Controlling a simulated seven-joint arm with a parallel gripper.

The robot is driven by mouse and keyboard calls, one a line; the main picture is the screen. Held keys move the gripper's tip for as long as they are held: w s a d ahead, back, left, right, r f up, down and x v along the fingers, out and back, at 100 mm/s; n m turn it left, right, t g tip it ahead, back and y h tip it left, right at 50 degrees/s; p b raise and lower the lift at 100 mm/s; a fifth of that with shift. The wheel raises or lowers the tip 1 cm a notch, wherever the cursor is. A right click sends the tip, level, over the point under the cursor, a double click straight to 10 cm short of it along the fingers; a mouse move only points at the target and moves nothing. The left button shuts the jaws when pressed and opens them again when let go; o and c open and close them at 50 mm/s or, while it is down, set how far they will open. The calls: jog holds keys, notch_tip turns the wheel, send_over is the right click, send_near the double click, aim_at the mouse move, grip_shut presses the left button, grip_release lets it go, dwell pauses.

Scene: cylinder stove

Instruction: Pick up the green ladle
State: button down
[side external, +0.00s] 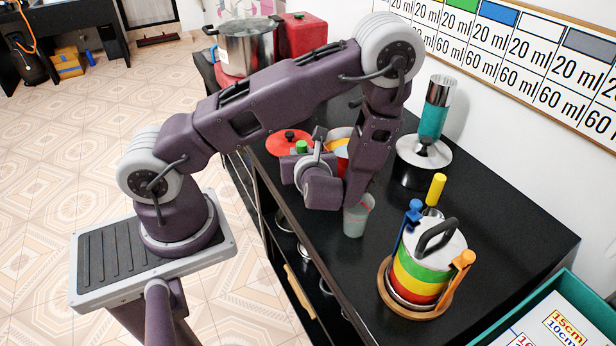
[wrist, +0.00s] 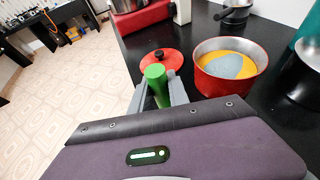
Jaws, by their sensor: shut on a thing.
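The green ladle shows as a thick green handle (wrist: 156,80) standing between the grey fingers of my gripper (wrist: 160,94) in the wrist view. My gripper is shut on this handle. The lower part and bowl of the ladle are hidden behind the gripper body. In the side external view, the green handle tip (side external: 301,147) shows just above my gripper, whose fingers are mostly hidden by my wrist.
A red pot (wrist: 203,80) with orange contents is right of my gripper. A red lid (wrist: 156,58) lies behind it. A grey cup (side external: 354,222) stands below my wrist. A striped stacked container (side external: 415,285) is nearer on the black counter (side external: 500,225).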

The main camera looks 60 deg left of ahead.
notch_tip(320, 180, up, 10)
jog(key=c, duration=2)
grip_release()
grip_shut()
